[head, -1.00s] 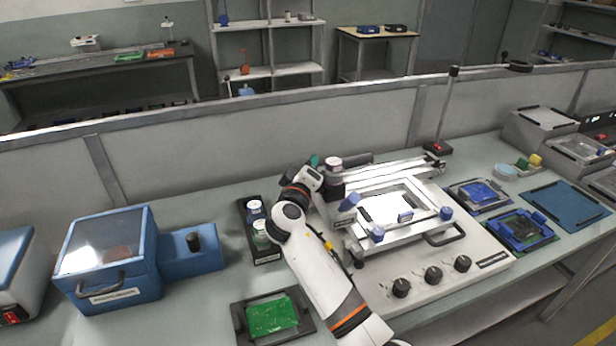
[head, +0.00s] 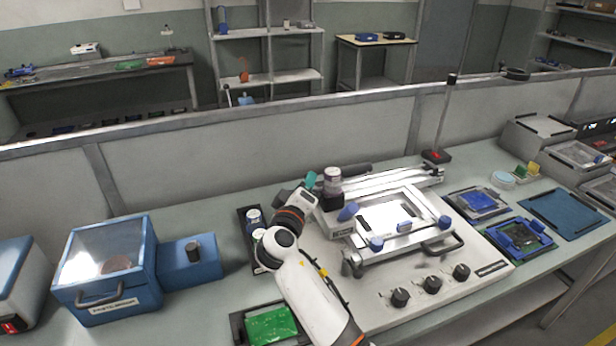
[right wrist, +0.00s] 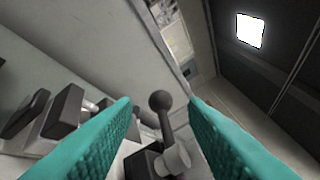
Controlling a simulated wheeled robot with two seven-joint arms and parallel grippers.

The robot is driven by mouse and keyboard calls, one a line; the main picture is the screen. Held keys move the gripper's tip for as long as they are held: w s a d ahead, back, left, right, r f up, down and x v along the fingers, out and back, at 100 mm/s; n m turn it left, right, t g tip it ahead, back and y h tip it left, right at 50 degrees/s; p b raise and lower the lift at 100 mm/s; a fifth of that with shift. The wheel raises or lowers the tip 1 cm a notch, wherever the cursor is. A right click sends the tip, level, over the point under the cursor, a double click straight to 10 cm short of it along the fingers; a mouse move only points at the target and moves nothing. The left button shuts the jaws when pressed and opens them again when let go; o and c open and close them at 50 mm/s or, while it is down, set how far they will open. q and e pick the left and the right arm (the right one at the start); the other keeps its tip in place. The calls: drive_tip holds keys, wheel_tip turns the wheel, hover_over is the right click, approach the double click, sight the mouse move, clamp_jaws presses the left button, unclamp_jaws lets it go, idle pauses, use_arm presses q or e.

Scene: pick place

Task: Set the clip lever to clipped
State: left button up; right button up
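In the right wrist view, a dark lever with a round ball knob (right wrist: 160,101) stands up between my two teal fingers. It looks like the clip lever; contact with the fingers cannot be made out. My left gripper is not in view.
A blue box with a clear lid (head: 108,262) stands at the left. A black rack with jars (head: 254,222) and a green board (head: 271,326) sit close to my right arm. Blue trays (head: 567,214) lie at the right. A low partition (head: 230,140) runs behind.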

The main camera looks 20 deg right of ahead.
drive_tip(key=v, duration=0.8)
drive_tip(key=shift+d, duration=0.1)
